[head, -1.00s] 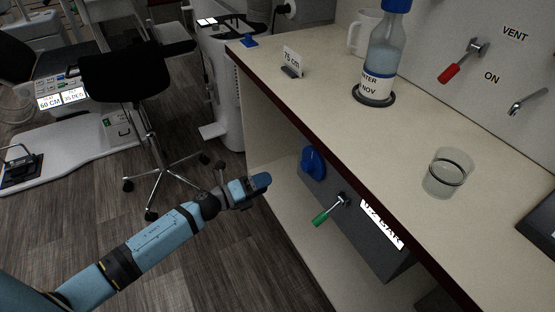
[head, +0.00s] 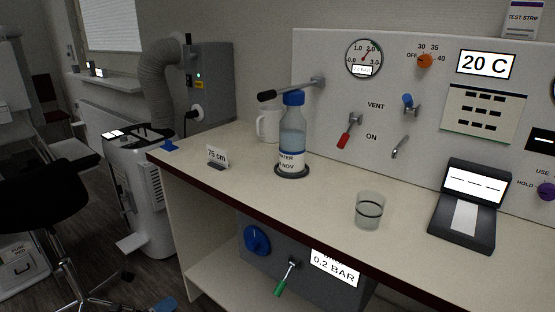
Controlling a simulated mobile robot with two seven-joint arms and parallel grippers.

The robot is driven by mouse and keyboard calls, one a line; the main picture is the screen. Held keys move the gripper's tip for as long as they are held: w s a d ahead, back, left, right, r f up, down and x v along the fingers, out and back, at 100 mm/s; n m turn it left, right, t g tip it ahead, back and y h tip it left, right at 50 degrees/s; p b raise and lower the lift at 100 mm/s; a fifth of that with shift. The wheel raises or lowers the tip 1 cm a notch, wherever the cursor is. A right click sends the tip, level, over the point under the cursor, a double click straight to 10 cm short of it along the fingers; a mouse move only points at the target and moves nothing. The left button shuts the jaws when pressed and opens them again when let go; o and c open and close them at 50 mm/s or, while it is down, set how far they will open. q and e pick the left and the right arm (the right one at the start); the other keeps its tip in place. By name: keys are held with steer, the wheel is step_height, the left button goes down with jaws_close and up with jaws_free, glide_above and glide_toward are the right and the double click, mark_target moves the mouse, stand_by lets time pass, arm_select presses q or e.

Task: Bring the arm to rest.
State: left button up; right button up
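Only a small blue tip of my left gripper (head: 165,305) shows at the bottom edge of the head view, low over the floor and left of the counter's lower shelf. The rest of the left arm is out of the picture, and I cannot see whether the fingers are open or shut. The tip appears apart from the counter. My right gripper is not in view.
The counter (head: 240,150) holds a water bottle (head: 292,135), white mug (head: 268,125), "75 cm" sign (head: 217,156), glass (head: 369,211) and black device (head: 466,208). Below is a grey box with a blue knob (head: 257,240) and green-handled lever (head: 286,277). A chair (head: 38,205) stands left.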

arm_select(q)
steer(key=s+d+r+n+g+y+p, duration=0.2)
steer(key=s+d+r+n+y+p, duration=0.1)
steer(key=s+r+n+p, duration=0.5)
steer(key=s+d+r+n+g+y+p, duration=0.2)
steer(key=s+d+r+n+y+p, duration=0.2)
steer(key=s+r+n+p, duration=0.5)
steer(key=s+d+n+p, duration=0.1)
steer(key=s+n+p, duration=0.5)
steer(key=n+p, duration=0.2)
steer(key=shift+r+n, duration=0.3)
steer(key=shift+n, duration=0.1)
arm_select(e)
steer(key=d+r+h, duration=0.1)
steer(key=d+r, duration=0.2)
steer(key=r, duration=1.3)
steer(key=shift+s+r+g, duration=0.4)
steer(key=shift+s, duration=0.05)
arm_select(q)
steer(key=shift+w, duration=0.1)
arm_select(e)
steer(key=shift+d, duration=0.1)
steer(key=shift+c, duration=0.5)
